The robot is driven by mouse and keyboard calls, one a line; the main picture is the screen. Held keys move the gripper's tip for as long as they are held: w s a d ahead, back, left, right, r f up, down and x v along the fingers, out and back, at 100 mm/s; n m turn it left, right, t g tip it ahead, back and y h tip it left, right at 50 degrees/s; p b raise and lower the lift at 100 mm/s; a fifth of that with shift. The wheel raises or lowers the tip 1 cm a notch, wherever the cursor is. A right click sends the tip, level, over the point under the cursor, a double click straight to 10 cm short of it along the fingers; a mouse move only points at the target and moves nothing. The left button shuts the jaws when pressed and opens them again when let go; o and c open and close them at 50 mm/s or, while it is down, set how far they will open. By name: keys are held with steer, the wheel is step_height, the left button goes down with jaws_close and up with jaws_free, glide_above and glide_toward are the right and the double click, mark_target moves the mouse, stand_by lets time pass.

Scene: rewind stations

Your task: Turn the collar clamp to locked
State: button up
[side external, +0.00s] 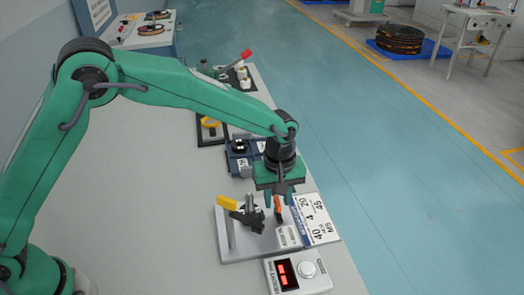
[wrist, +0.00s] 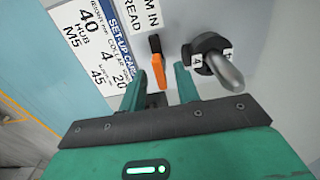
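An orange lever (side external: 278,206) stands on a grey fixture plate (side external: 238,249) in the side view. My gripper (side external: 279,199) points down over the plate. In the wrist view my gripper (wrist: 160,72) is open, with one finger on each side of the lever. Gaps show beside the lever; no firm contact is visible.
A black knob with a metal handle (wrist: 217,64) sits close right of the fingers. A yellow-handled part (side external: 228,203) is left of my gripper. A set-up card (side external: 315,220) lies at the right edge. A box with red display (side external: 298,272) is in front.

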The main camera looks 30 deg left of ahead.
jaws_close()
steer(key=shift+m, duration=0.4)
steer(key=m, duration=0.8)
steer(key=shift+m, duration=0.4)
steer(key=m, duration=0.4)
steer(key=shift+m, duration=2.2)
